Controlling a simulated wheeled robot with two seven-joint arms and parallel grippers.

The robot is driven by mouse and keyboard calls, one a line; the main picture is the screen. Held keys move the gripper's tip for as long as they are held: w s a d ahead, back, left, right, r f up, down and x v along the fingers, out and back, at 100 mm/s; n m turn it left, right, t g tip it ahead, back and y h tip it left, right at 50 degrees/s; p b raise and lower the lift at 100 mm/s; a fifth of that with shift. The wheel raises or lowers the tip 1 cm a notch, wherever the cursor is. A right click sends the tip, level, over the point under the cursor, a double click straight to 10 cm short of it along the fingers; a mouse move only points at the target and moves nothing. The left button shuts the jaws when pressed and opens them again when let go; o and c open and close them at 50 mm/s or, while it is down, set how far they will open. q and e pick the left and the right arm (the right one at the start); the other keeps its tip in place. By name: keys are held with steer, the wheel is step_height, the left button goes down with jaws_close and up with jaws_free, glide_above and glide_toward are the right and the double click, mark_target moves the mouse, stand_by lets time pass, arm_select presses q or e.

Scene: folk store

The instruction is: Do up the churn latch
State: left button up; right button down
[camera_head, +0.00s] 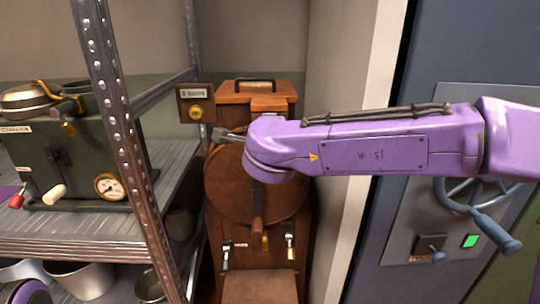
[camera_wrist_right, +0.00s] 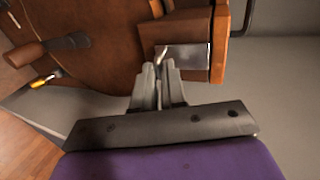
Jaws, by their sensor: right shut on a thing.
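The churn (camera_head: 285,190) is a brown wooden cabinet with a round drum, standing behind my right arm in the head view. Its rounded brown side also shows in the right wrist view (camera_wrist_right: 105,45). In the wrist view a shiny metal plate (camera_wrist_right: 183,58) is fixed to a wooden block on the churn. My right gripper (camera_wrist_right: 160,75) is shut on a thin bent metal piece, seemingly the latch (camera_wrist_right: 161,60), beside that plate. In the head view my right gripper (camera_head: 228,135) reaches the churn's upper part, and my arm hides the latch. My left gripper is not in view.
A metal shelf (camera_head: 165,185) stands close on the left, with a dark green separator machine (camera_head: 80,155) and pots below. A small box with a yellow knob (camera_head: 195,112) sits beside the churn's top. A blue-grey door with a handwheel (camera_head: 470,195) is on the right.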

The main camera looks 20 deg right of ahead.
arm_select(q)
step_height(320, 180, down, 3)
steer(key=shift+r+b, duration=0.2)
steer(key=shift+b, duration=0.7)
arm_select(e)
steer(key=shift+w+f+t, duration=0.15)
steer(key=shift+f+t, duration=0.1)
steer(key=shift+t, duration=0.35)
steer(key=shift+r, duration=0.1)
steer(key=c, duration=1.5)
jaws_free()
steer(key=o, duration=0.3)
steer(key=shift+w, duration=0.25)
steer(key=shift+s, duration=0.15)
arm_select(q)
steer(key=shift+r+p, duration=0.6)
arm_select(e)
steer(key=v, duration=1)
steer(key=shift+s, duration=0.15)
